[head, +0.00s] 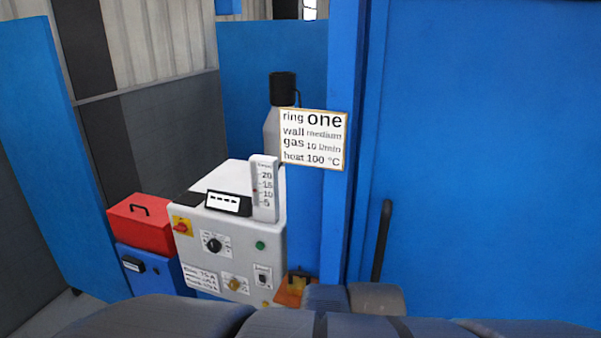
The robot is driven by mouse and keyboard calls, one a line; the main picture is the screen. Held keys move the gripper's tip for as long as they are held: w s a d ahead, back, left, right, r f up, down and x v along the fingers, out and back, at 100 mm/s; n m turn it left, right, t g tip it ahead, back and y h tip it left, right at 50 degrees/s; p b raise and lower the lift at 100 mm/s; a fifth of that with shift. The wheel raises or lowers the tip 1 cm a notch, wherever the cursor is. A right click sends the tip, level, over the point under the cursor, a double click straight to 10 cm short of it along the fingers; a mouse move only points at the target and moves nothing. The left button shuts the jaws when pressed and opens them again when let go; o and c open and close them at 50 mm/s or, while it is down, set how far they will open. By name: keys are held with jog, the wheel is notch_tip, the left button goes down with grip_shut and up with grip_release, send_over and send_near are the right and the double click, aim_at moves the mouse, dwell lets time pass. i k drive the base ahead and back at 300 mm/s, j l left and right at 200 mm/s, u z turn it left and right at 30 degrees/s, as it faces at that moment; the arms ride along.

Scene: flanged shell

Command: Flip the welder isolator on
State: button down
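The welder (221,250) is a pale grey box with a sloped top in the head view, left of centre. Its isolator (182,226) is a red rotary handle on a yellow plate at the upper left of the front panel. The handle looks slightly tilted, but its marks are too small to read, so I cannot tell its position. My gripper is not in view. Only grey links of my own arm show along the bottom edge, well apart from the isolator.
The panel also has a black knob (214,244), a green button (260,245), a brass-coloured knob (235,284) and a small switch (263,276). A red toolbox (140,224) stands close at left. A flow gauge (264,188), grey bottle (271,128) and sign (313,139) are nearby.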

aim_at(182, 227)
jog(key=u, duration=1.2)
jog(key=i+j, duration=0.2)
jog(key=i, duration=0.2)
jog(key=i+j, duration=0.2)
jog(key=i, duration=0.2)
jog(key=i+j+u, duration=0.1)
jog(key=i, duration=0.25)
jog(key=j, duration=0.1)
